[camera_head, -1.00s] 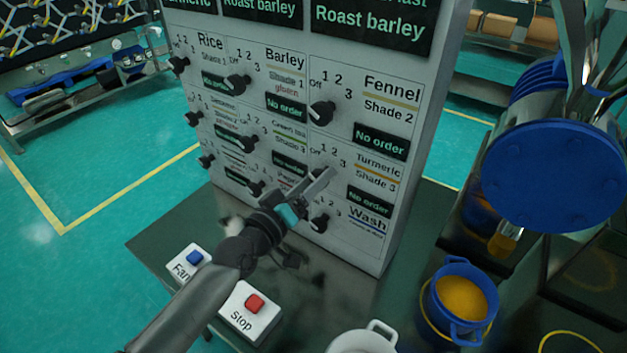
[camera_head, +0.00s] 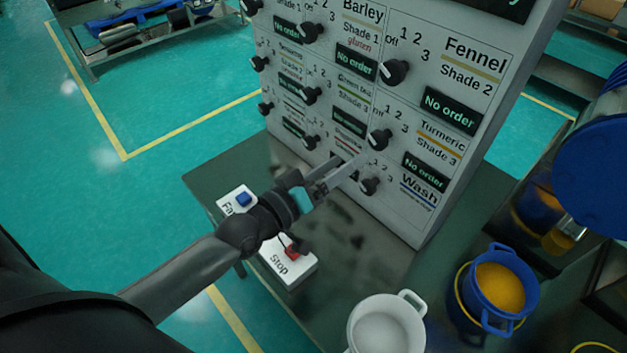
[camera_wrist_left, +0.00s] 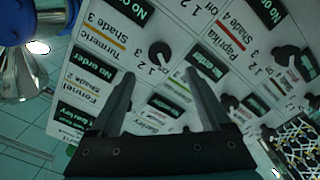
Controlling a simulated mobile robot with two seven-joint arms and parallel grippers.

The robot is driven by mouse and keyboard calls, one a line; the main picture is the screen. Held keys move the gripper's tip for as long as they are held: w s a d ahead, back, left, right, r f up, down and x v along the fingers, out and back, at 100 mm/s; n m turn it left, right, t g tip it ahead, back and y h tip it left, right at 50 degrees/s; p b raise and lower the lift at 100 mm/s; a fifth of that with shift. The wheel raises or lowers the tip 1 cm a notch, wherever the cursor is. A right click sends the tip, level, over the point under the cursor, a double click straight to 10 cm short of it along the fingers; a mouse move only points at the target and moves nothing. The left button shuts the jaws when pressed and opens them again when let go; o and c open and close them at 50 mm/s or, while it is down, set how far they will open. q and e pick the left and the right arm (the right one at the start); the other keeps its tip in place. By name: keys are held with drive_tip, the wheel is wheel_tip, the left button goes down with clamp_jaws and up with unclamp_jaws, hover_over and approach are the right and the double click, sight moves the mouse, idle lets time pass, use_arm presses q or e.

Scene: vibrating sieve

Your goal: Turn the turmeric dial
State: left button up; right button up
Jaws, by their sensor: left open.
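The turmeric dial (camera_head: 380,139) is a black knob with a pale pointer mark on the grey panel, left of the label "Turmeric Shade 3". Its exact setting is too small to tell. My left gripper (camera_head: 352,168) is open and empty, its fingers pointing at the panel just below and left of the turmeric dial, near the Wash dial (camera_head: 370,186). In the left wrist view, the turmeric dial (camera_wrist_left: 159,53) shows beyond and between the tips of my open left gripper (camera_wrist_left: 160,75), apart from both fingers. My right gripper is not in view.
The fennel dial (camera_head: 394,72) is above the turmeric dial, and several other knobs crowd the panel to the left. A Stop button (camera_head: 291,252) and a blue-button box (camera_head: 240,200) lie under my left arm. A white pot (camera_head: 388,325) and blue pot (camera_head: 500,285) stand right.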

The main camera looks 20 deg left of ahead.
use_arm(q)
drive_tip(key=v, duration=0.6)
drive_tip(key=shift+s, duration=0.25)
drive_tip(key=shift+a, duration=0.1)
idle(0.3)
